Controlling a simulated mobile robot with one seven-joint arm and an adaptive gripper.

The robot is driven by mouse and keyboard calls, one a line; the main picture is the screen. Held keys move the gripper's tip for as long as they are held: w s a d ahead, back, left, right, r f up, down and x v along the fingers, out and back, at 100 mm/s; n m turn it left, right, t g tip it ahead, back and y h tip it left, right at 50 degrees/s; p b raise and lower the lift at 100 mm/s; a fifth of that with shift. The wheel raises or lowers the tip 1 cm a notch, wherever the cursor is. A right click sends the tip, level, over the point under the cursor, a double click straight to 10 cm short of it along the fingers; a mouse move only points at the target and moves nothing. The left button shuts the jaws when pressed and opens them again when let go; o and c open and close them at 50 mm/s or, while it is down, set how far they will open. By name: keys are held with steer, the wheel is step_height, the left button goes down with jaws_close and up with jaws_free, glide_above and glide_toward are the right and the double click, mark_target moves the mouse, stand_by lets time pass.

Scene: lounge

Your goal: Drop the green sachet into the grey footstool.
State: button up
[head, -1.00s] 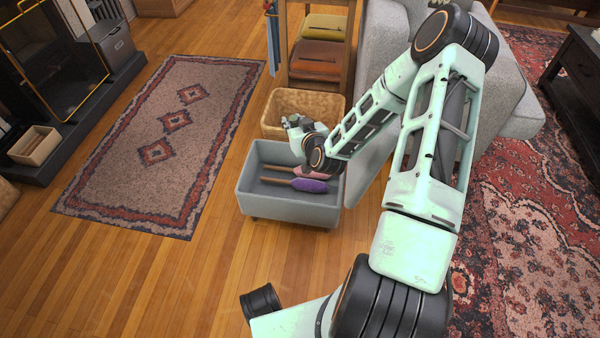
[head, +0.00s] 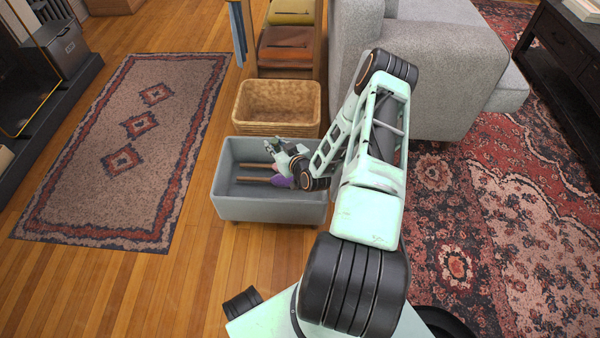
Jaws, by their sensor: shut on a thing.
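The grey footstool (head: 262,209) stands open like a box on the wood floor, left of my arm. Two wooden-handled things lie inside; a purple head (head: 282,181) and a bit of pink show beside my wrist. My gripper (head: 271,148) is over the far part of the footstool's opening, pointing left and away. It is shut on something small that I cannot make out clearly. I cannot make out the green sachet as a separate thing, and my gripper and wrist hide part of the footstool's inside.
A wicker basket (head: 278,102) stands just behind the footstool. A wooden shelf with folded cloths (head: 288,45) is behind it. A grey sofa (head: 440,75) is at the right. A patterned rug (head: 125,150) lies left, with clear floor in front.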

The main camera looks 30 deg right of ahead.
step_height(320, 180, down, 4)
steer(key=shift+r+b, duration=0.25)
steer(key=shift+b, duration=0.7)
steer(key=o, duration=1.1)
steer(key=v, duration=0.7)
steer(key=shift+s, duration=0.15)
steer(key=shift+r, duration=0.15)
